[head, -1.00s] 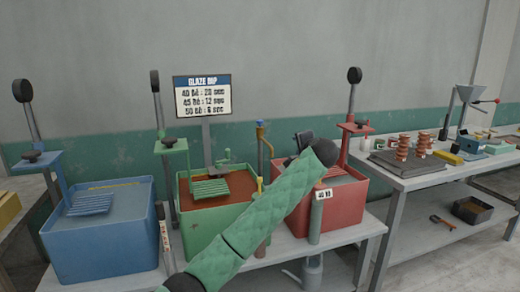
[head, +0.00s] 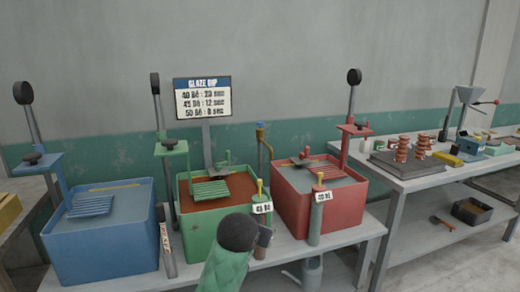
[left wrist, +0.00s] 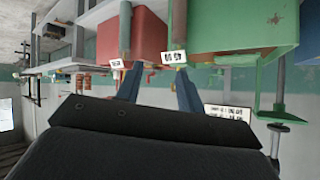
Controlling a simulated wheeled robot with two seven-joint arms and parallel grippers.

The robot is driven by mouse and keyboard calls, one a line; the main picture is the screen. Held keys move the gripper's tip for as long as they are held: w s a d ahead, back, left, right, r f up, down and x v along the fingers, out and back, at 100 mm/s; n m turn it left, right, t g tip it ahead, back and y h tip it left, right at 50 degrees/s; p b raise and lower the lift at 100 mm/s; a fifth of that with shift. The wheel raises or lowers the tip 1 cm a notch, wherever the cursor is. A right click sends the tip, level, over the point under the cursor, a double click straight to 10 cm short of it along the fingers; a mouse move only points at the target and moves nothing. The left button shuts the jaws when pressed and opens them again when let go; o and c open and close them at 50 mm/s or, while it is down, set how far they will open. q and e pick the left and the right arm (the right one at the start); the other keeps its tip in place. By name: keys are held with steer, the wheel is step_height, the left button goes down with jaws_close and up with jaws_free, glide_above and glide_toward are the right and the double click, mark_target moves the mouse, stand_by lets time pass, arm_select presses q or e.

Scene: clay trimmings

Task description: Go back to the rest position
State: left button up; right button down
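My left arm rises from the bottom middle of the head view in its green quilted sleeve. The dark wrist end and part of my left gripper (head: 266,236) show low in front of the green tub (head: 205,238), above the bench's front edge. In the left wrist view, my left gripper (left wrist: 158,80) shows two blue-grey fingers set apart with nothing between them. That view is upside down, with the red and green tubs beyond the fingers. My right gripper is in neither view.
A blue tub (head: 100,252), the green tub and a red tub (head: 305,212) stand on a grey bench (head: 345,232). Labelled upright tubes (head: 317,218) stand at its front. A side table (head: 420,180) at right holds coiled clay pieces (head: 403,149). A glaze sign (head: 202,97) stands behind.

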arm_select(q)
steer(key=s+a+f+n+g, duration=0.1)
steer(key=s+a+f, duration=0.3)
steer(key=s+f, duration=0.35)
steer(key=s+a+f+n+g+p, duration=0.1)
steer(key=s+a+f+g, duration=0.1)
steer(key=s+a+f, duration=0.4)
steer(key=s+a+f+g, duration=0.1)
steer(key=s+a+f, duration=0.1)
steer(key=s+f, duration=0.7)
steer(key=s+f+g, duration=0.2)
steer(key=s+f, duration=0.3)
steer(key=s, duration=0.4)
steer(key=s+a+f+g+y, duration=0.1)
steer(key=s+f, duration=0.4)
steer(key=s, duration=0.5)
steer(key=shift+f+n+g, duration=0.4)
steer(key=shift+g, duration=0.2)
steer(key=shift+a, duration=0.1)
